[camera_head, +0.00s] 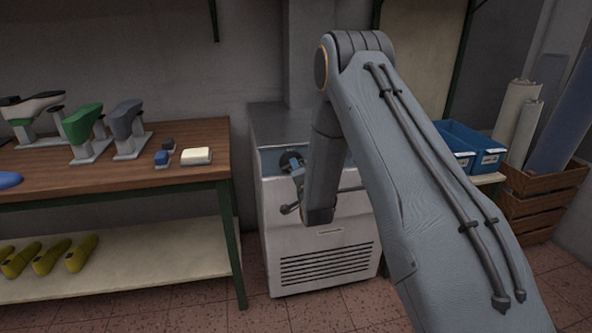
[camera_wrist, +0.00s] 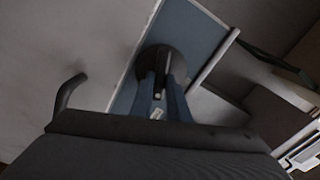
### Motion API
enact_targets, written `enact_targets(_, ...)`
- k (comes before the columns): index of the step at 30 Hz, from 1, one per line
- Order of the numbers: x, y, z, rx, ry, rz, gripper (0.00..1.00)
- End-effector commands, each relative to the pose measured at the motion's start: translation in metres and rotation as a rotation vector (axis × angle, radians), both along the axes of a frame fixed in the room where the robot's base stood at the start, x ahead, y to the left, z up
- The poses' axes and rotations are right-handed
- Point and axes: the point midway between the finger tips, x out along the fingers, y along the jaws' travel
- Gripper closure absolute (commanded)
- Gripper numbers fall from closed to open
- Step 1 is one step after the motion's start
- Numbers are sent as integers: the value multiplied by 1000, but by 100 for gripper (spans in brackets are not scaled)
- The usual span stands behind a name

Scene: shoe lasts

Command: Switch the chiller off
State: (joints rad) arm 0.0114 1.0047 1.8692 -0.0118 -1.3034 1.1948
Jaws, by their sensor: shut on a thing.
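The chiller (camera_head: 318,234) is a white box with a grey top and a slatted vent low on its front. A blue-grey panel (camera_wrist: 196,32) on its upper front carries a round dark knob (camera_head: 290,160). My gripper (camera_head: 297,172) is at this panel, partly hidden behind my own arm. In the wrist view the two blue-grey fingers (camera_wrist: 161,92) are shut on the knob (camera_wrist: 158,58), whose dark round base shows around their tips. No mark or pointer on the knob is readable.
A dark bent handle (camera_head: 290,209) sticks out from the chiller's front below the knob, also seen in the wrist view (camera_wrist: 67,91). A wooden bench (camera_head: 110,173) with shoe lasts stands left. Blue bins (camera_head: 470,140) and a wooden crate (camera_head: 527,207) stand right.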

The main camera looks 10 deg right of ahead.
Motion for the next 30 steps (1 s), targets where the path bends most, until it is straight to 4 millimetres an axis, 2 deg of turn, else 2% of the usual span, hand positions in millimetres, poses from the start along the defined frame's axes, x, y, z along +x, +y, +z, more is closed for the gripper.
enact_targets(6,0,-1,-2,176,-1,-2,100)
enact_targets(15,0,-2,-3,335,-2,-1,100)
enact_targets(30,0,-2,-3,396,-1,-2,100)
